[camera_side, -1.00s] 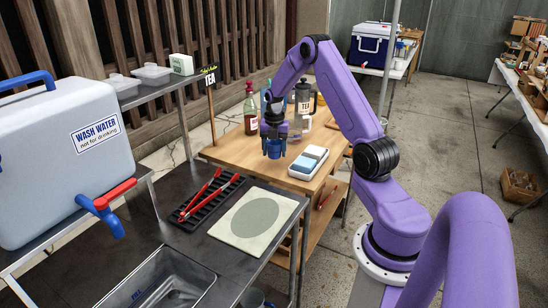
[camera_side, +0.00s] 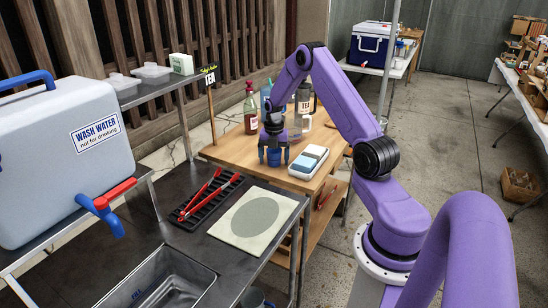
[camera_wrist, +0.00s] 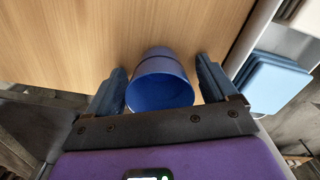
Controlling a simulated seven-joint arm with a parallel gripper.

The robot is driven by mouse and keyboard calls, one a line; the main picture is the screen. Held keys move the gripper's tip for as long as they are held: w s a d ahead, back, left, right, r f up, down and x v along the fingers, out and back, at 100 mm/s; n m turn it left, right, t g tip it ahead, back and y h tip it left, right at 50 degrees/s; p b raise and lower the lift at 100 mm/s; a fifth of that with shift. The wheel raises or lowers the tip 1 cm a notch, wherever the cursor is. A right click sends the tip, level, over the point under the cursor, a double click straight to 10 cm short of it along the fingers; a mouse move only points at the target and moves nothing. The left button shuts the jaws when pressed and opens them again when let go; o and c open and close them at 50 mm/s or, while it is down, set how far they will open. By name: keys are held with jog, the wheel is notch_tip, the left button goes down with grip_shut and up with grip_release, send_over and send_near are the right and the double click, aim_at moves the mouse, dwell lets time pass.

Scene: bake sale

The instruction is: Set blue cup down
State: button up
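The blue cup (camera_wrist: 160,85) stands on the wooden table between my fingers in the wrist view, its dark blue inside facing the camera. In the side view the blue cup (camera_side: 274,157) is small and partly covered by the fingers. My gripper (camera_side: 274,158) is low over the table around the cup. In the wrist view my gripper (camera_wrist: 163,82) has one finger on each side of the cup, with a narrow gap on each side. The fingers look open.
A white device with a blue-grey top (camera_side: 309,162) lies close to the right of the cup. A dark red bottle (camera_side: 250,112) and a silver canister (camera_side: 304,98) stand behind. The wooden table (camera_side: 228,152) has bare room at left. Red tongs (camera_side: 207,193) lie on a black rack.

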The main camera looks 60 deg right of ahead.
notch_tip(320, 180, up, 12)
jog(key=s+a+r+m, duration=0.1)
jog(key=s+a+r, duration=0.1)
jog(key=a, duration=0.8)
jog(key=s+a+r+m, duration=0.2)
jog(key=s+a, duration=0.1)
jog(key=a, duration=0.7)
jog(key=s+a+r+m, duration=0.1)
jog(key=s+a+r, duration=0.15)
jog(key=a, duration=0.75)
jog(key=s+a+m, duration=0.3)
jog(key=s, duration=0.8)
jog(key=s+a+m, duration=0.2)
jog(key=s+a, duration=0.2)
jog(key=s, duration=0.7)
jog(key=shift+m, duration=0.4)
jog(key=shift+a+r, duration=0.1)
